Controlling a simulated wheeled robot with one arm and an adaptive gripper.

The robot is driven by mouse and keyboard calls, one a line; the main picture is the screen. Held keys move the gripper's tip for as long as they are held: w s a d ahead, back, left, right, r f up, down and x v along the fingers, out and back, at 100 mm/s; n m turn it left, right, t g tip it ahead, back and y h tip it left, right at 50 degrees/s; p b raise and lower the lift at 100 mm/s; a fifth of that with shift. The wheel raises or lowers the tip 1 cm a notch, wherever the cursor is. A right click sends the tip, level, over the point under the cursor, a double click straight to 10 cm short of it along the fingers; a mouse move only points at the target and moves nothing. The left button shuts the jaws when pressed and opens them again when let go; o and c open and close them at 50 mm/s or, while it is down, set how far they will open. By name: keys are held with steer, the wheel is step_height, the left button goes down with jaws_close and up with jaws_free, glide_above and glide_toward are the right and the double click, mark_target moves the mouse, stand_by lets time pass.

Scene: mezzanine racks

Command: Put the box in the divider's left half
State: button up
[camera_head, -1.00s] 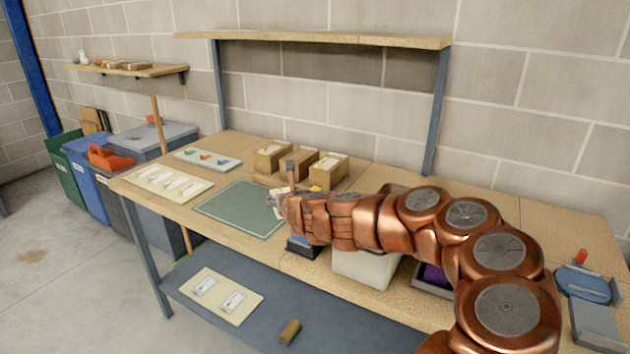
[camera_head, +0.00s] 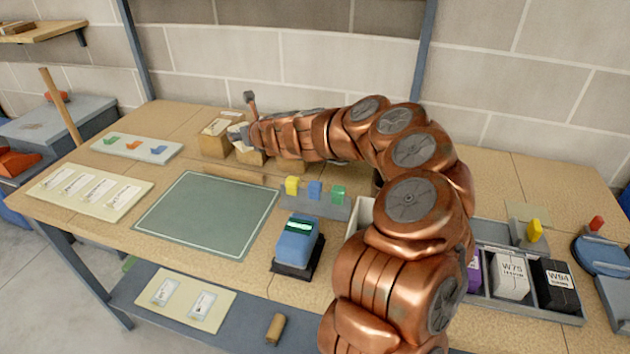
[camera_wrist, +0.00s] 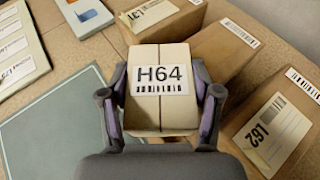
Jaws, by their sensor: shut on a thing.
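In the wrist view a cream box (camera_wrist: 145,112) labelled H64 sits between the two fingers of my gripper (camera_wrist: 162,92), which is shut on it. In the head view my gripper (camera_head: 243,134) is at the back of the bench by the brown cartons (camera_head: 211,143), and only a little of the cream box shows. A grey divided tray (camera_head: 545,312) at the right holds a purple, a white W75 and a black W94 box. A white bin (camera_head: 365,215) is mostly hidden behind my arm. I cannot tell which of these is the divider.
A green mat (camera_head: 208,212) lies clear on the bench. Around it are a blue device (camera_head: 297,242), a grey strip with coloured blocks (camera_head: 318,203), a label board (camera_head: 90,188) and a pale tray (camera_head: 137,148). A blue-grey lower shelf (camera_head: 160,325) runs underneath.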

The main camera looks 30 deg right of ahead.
steer(key=d+y, duration=0.1)
steer(key=d, duration=0.2)
steer(key=d+r+n, duration=0.1)
steer(key=d, duration=0.3)
steer(key=d+n+y, duration=0.1)
steer(key=d, duration=0.3)
steer(key=shift+s+r+g+y+p, duration=0.1)
steer(key=shift+r+g+y+p, duration=0.15)
steer(key=shift+g+y+p, duration=0.1)
steer(key=s+d+r+n+y, duration=0.1)
steer(key=s+d+n+y, duration=0.1)
steer(key=d, duration=0.1)
steer(key=s+d+r+n+g+y, duration=0.1)
steer(key=d, duration=0.1)
steer(key=shift+s+d+r+p, duration=0.1)
steer(key=shift+s+r+p, duration=0.1)
steer(key=shift+r+p, duration=0.15)
steer(key=s+d+n+g+y, duration=0.2)
steer(key=s+n+g+y, duration=0.1)
steer(key=s+n, duration=0.15)
steer(key=n+g+y+b, duration=0.2)
steer(key=g+b, duration=0.1)
glide_above(327, 179)
step_height(327, 179, down, 5)
steer(key=shift+t, duration=0.25)
step_height(327, 179, down, 10)
steer(key=shift+r+p, duration=0.15)
steer(key=shift+p, duration=0.55)
steer(key=shift+a, duration=0.1)
steer(key=o, duration=1.3)
